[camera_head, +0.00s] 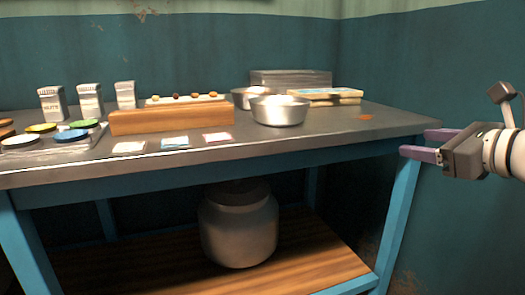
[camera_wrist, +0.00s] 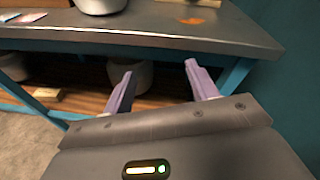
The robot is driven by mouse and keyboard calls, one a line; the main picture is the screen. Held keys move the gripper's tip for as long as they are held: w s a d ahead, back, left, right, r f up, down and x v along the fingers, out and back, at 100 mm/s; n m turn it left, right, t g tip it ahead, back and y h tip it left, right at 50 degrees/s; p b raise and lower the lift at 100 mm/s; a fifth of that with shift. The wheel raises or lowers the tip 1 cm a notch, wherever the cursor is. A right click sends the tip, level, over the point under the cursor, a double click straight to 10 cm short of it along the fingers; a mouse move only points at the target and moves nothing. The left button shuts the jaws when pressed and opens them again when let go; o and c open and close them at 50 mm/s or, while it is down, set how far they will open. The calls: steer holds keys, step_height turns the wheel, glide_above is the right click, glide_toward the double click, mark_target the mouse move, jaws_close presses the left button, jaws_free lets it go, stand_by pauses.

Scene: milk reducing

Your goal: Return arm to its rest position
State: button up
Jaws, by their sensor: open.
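My gripper (camera_head: 421,144) reaches in from the right in the head view, beside the right end of the table (camera_head: 330,136). Its two purple fingers are apart with nothing between them. In the wrist view the gripper (camera_wrist: 157,77) also shows spread, empty fingers, with the table's front edge (camera_wrist: 150,37) beyond them. The fingers look clear of the table, though the exact gap cannot be told.
Two metal bowls (camera_head: 279,111), a wooden block (camera_head: 172,119), cartons (camera_head: 89,101), flat packets (camera_head: 174,142) and coloured lids (camera_head: 72,135) stand on the table. A large jar (camera_head: 239,226) stands on the lower shelf (camera_head: 310,258). A wall (camera_head: 462,75) lies behind my gripper.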

steer(key=s+a+f+n+g+h+p, duration=0.1)
steer(key=s+a+f+n+g+p, duration=0.3)
steer(key=a+f+n, duration=0.4)
steer(key=s+a+f+n+g+h+p, duration=0.2)
steer(key=s+a+f+n+g, duration=0.2)
steer(key=s+a+f+n, duration=0.4)
steer(key=s+d+f+n+h+p, duration=0.1)
steer(key=s+d+f+n+h, duration=0.1)
steer(key=n, duration=0.9)
steer(key=shift+s+f+n+g+h+p, duration=0.35)
steer(key=shift+s+f+h, duration=0.4)
steer(key=shift+s, duration=0.65)
